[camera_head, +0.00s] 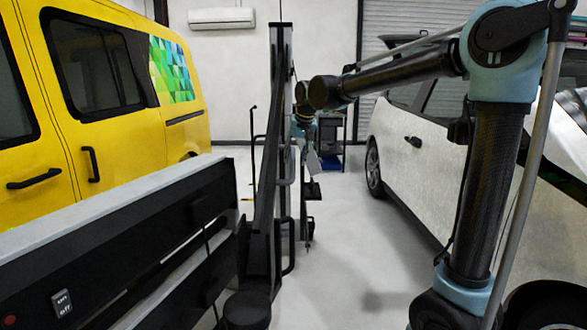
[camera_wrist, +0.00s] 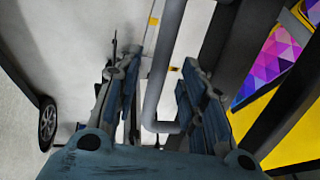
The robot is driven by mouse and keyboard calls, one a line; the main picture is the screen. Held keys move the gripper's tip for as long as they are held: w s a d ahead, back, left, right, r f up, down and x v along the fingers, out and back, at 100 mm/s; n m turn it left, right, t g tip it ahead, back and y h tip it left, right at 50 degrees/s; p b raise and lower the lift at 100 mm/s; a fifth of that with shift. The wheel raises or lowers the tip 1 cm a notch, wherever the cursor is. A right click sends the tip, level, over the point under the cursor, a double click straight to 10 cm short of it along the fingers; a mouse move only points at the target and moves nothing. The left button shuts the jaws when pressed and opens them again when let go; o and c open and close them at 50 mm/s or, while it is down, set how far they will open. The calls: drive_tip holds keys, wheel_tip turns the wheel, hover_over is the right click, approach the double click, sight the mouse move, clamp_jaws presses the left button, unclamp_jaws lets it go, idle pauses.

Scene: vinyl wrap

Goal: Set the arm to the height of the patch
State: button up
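A colourful patch of triangles (camera_head: 172,70), green and blue, is on the rear side of the yellow van (camera_head: 130,130). In the wrist view, a purple, pink and blue triangle pattern (camera_wrist: 270,62) shows at the right above yellow. My gripper (camera_head: 312,158) points downward at the end of my outstretched arm, right beside a tall dark upright stand (camera_head: 270,190). It looks lower than the patch in the head view. In the wrist view its two fingers (camera_wrist: 160,75) are apart, with a grey bent bar (camera_wrist: 158,95) showing between them. I cannot tell whether they touch the bar.
A long dark panel with a white top edge (camera_head: 110,205) and an on/off switch (camera_head: 62,303) fills the lower left. A white car (camera_head: 410,165) stands at the right. A dark cart (camera_head: 330,140) stands behind the stand. Pale floor (camera_head: 350,250) is open between stand and car.

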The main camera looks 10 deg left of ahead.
sight(293, 162)
drive_tip(key=shift+x, duration=2.45)
drive_tip(key=shift+c, duration=0.6)
clamp_jaws()
